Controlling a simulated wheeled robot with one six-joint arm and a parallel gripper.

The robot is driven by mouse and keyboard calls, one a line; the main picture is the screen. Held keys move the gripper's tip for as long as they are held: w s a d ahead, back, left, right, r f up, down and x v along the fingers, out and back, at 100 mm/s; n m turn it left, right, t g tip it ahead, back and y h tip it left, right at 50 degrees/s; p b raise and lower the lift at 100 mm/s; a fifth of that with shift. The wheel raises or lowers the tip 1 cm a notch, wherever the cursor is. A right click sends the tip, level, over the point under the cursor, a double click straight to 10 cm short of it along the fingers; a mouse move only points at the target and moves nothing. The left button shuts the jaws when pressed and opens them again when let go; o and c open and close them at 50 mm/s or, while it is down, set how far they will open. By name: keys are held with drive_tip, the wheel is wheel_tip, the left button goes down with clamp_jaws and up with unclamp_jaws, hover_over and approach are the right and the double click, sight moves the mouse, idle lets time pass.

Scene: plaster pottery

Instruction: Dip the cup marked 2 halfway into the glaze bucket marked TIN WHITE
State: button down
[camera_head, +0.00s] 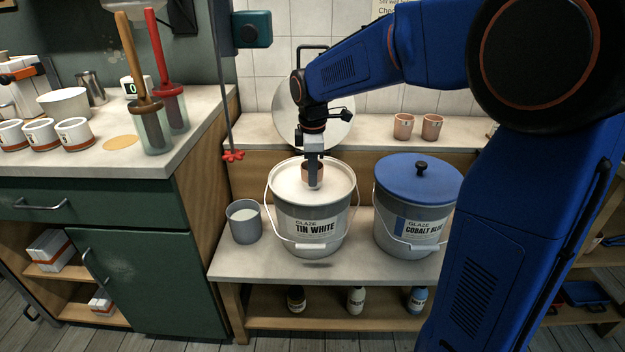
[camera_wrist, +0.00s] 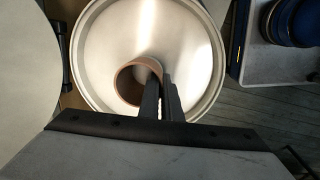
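My gripper (camera_head: 313,182) points straight down over the open bucket marked TIN WHITE (camera_head: 313,229). It is shut on the wall of a brown clay cup (camera_head: 304,174). In the wrist view my gripper's fingers (camera_wrist: 161,98) pinch the rim of the cup (camera_wrist: 127,84) at its right side. The cup is upright, over the pale surface (camera_wrist: 185,45) inside the bucket, a little left of its middle. I cannot tell whether the cup's base touches the glaze. No number shows on the cup.
A closed bucket marked COBALT BLUE (camera_head: 420,205) stands to the right. A grey pail (camera_head: 244,222) stands to the left. A round pale disc (camera_head: 335,112) leans behind the open bucket. Two clay cups (camera_head: 403,126) stand on the back ledge (camera_head: 375,133). The left counter (camera_head: 100,165) holds bowls and tools.

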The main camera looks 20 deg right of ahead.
drive_tip(key=shift+r, duration=2.25)
wheel_tip(320, 180, up, 8)
idle(0.8)
idle(0.4)
